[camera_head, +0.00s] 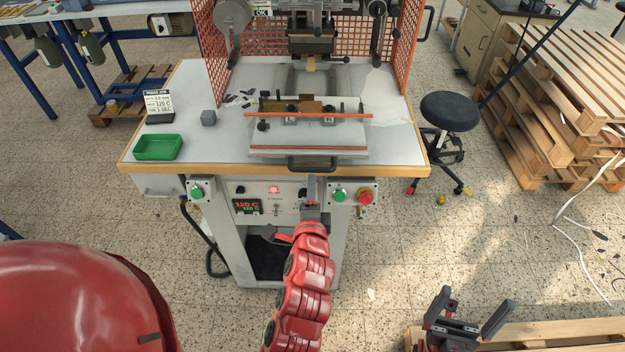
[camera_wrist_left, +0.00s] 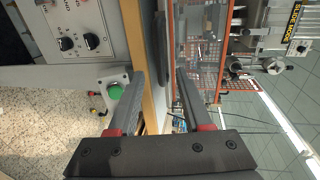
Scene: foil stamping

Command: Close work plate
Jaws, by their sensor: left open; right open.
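The work plate (camera_head: 275,141) is a pale flat slide on the bench in front of the press head, with an orange bar across it. It sticks out toward the bench's front edge. Its dark handle (camera_head: 312,164) is at the front; a dark bar, probably this handle (camera_wrist_left: 161,40), also shows beyond the fingertips in the left wrist view. My left gripper (camera_head: 312,182) is just below and in front of the handle, open and empty, apart from it as far as I can tell. My right gripper (camera_head: 468,312) is open and empty at the lower right, far from the plate.
Below the bench edge is a control panel with green buttons (camera_head: 340,195) and a red button (camera_head: 366,197). Orange mesh guards (camera_head: 404,50) flank the press. A green tray (camera_head: 157,147) sits at left. A stool (camera_head: 449,111) and pallets (camera_head: 560,90) stand at right.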

